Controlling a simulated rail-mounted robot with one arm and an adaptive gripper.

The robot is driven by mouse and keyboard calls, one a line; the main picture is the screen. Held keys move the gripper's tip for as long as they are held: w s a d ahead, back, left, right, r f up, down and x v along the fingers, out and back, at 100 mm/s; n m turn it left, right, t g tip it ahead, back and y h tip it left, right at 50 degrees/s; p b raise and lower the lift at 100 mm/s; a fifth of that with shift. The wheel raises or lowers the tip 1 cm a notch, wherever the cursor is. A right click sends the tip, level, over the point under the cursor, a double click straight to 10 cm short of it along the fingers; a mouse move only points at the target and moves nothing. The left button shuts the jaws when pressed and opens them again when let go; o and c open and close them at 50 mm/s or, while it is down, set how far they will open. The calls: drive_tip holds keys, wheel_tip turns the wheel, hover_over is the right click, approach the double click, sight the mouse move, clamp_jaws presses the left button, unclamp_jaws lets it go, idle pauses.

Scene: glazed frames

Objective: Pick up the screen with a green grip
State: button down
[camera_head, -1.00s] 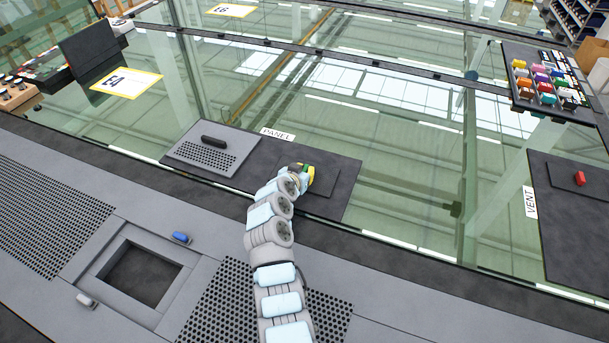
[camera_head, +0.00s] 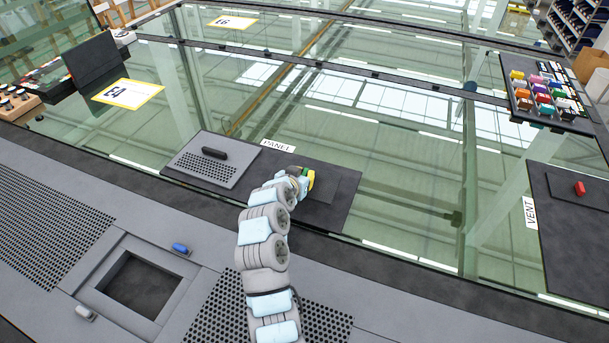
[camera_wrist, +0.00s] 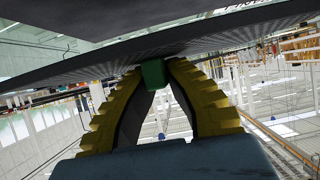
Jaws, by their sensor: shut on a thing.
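In the wrist view, a small green grip (camera_wrist: 153,73) sits between the two yellow finger pads of my gripper (camera_wrist: 155,80), which is shut on it. The grip is against a broad dark plate, the screen (camera_wrist: 225,38), which spans the top of that view. In the head view, my gripper (camera_head: 308,180) is over the dark plate (camera_head: 340,186) on the right part of the black area labelled PANEL. My gripper hides most of the green grip there. I cannot tell whether the screen is lifted off the surface.
A perforated grey screen with a black grip (camera_head: 214,153) lies left of the dark plate. A red grip (camera_head: 580,188) is on the VENT area at right. Blue (camera_head: 180,248) and white (camera_head: 85,312) grips flank a square opening (camera_head: 140,285). A tray of coloured pieces (camera_head: 520,115) stands back right.

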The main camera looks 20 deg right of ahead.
drive_tip(key=s+a+r, duration=0.4)
drive_tip(key=s+r, duration=0.1)
drive_tip(key=s, duration=0.4)
drive_tip(key=shift+s+r, duration=0.15)
drive_tip(key=shift+r, duration=0.1)
